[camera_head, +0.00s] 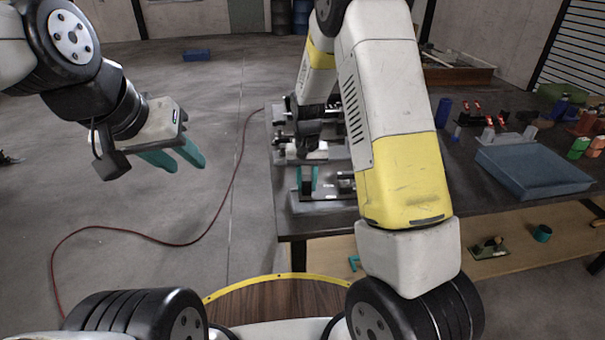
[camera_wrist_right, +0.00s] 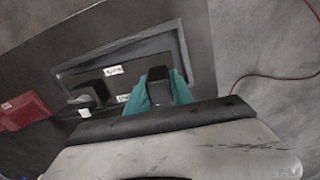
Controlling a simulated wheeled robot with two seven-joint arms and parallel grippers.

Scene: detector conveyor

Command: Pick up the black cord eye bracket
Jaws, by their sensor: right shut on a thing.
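My right gripper (camera_head: 308,178) is at the left end of the dark table, low over a grey tray (camera_head: 312,206). In the right wrist view its teal fingers (camera_wrist_right: 160,90) are shut on a black block-like piece, the black cord eye bracket (camera_wrist_right: 158,76). The fingers press on its two sides, and the grey tray (camera_wrist_right: 178,46) lies behind it. I cannot tell whether the bracket touches the tray. My left gripper (camera_head: 178,157) hangs over the bare floor at the left, its teal fingers apart and empty.
Another black part (camera_wrist_right: 92,88) sits in the tray beside the bracket. A red box (camera_wrist_right: 24,110) lies at the left of the wrist view. A blue bin (camera_head: 530,170) and several small parts stand on the table's right. A red cable (camera_head: 150,238) crosses the floor.

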